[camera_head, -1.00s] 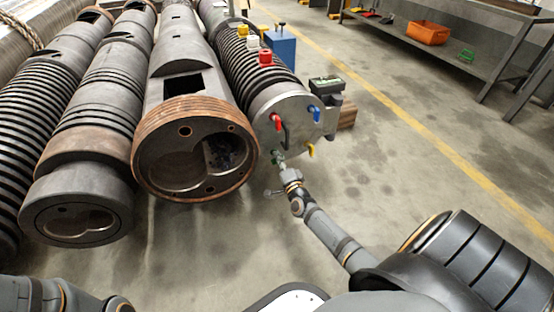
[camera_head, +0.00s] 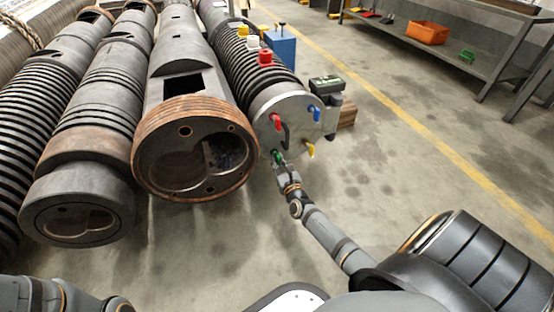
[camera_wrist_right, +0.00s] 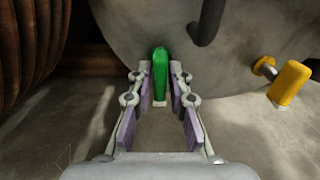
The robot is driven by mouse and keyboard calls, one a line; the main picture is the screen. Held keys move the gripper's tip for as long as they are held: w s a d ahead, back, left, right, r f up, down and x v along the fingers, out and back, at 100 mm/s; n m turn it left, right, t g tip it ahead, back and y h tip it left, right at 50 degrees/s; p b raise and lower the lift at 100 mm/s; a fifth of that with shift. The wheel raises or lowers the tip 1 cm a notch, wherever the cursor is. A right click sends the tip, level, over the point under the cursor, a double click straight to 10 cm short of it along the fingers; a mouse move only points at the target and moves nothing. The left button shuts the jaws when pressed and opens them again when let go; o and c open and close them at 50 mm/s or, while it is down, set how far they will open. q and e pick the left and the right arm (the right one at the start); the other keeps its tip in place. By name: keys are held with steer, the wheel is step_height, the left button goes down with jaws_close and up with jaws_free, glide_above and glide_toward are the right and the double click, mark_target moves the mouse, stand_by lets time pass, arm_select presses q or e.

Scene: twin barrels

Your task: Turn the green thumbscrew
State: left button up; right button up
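The green thumbscrew (camera_wrist_right: 160,73) stands upright at the lower edge of the barrel's grey end plate (camera_wrist_right: 120,30). In the right wrist view it lies between the two fingers of my right gripper (camera_wrist_right: 160,85), with a narrow gap visible on each side. The fingers are open around it. In the head view the green thumbscrew (camera_head: 277,155) shows small at the tip of my right arm, partly hidden by my right gripper (camera_head: 281,161). My left arm shows at the bottom left; its gripper's fingers are out of view.
Red (camera_head: 276,122), blue (camera_head: 314,112) and yellow (camera_head: 309,150) thumbscrews and a dark handle (camera_head: 285,136) are on the same plate. A brown-rimmed barrel (camera_head: 150,150) lies close to the left. Open floor is to the right.

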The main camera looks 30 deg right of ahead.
mark_target(279, 163)
steer(key=shift+o, duration=1.2)
steer(key=p+v, duration=0.1)
steer(key=v, duration=0.5)
steer(key=shift+s+a, duration=0.15)
steer(key=shift+s, duration=0.3)
